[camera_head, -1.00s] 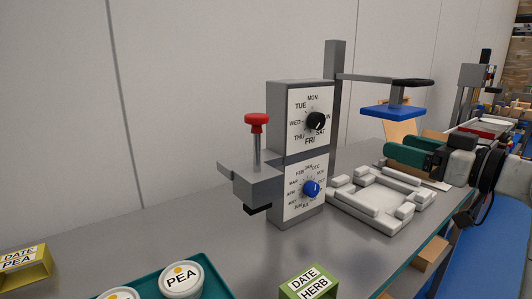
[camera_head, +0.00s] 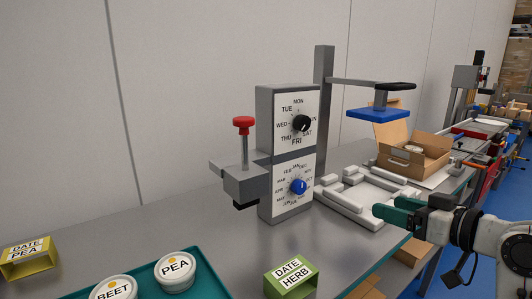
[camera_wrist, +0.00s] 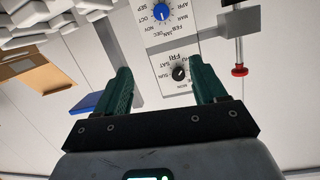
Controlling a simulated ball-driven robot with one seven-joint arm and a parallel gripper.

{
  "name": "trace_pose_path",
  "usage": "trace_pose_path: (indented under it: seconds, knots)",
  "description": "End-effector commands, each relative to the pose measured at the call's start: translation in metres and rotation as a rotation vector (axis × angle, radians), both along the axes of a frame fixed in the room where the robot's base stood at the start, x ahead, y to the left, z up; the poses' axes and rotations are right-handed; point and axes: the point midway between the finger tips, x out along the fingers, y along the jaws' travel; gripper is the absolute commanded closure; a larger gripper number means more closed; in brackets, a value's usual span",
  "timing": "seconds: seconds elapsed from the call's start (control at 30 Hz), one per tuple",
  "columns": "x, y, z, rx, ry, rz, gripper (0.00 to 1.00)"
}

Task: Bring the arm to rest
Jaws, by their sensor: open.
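My gripper (camera_head: 393,212) has green fingers and is at the right in the head view, in front of the white fixture on the table and apart from it. In the wrist view the two green fingers of my gripper (camera_wrist: 162,90) are spread wide with nothing between them. Beyond them that view shows, upside down, the dial machine (camera_wrist: 170,47) with its black day dial and blue month dial.
The dial machine (camera_head: 284,90) stands mid-table with a red-knobbed stamp at its left. A blue press plate (camera_head: 378,114) hangs over the white fixture (camera_head: 345,206). A cardboard box (camera_head: 428,168) is behind. A teal tray (camera_head: 207,268) with tubs is front left.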

Motion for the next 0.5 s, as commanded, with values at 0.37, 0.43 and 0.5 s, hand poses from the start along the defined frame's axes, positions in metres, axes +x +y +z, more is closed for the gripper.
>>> trace_pose_path:
  seconds: [0.37, 0.43, 0.5]
  knots:
    - [-0.087, 0.012, -0.163, -0.075, 0.445, -0.132, 0.29]
    - [-0.118, 0.013, -0.196, -0.104, 0.549, -0.165, 0.29]
    - [-0.152, 0.013, -0.224, -0.139, 0.653, -0.198, 0.29]
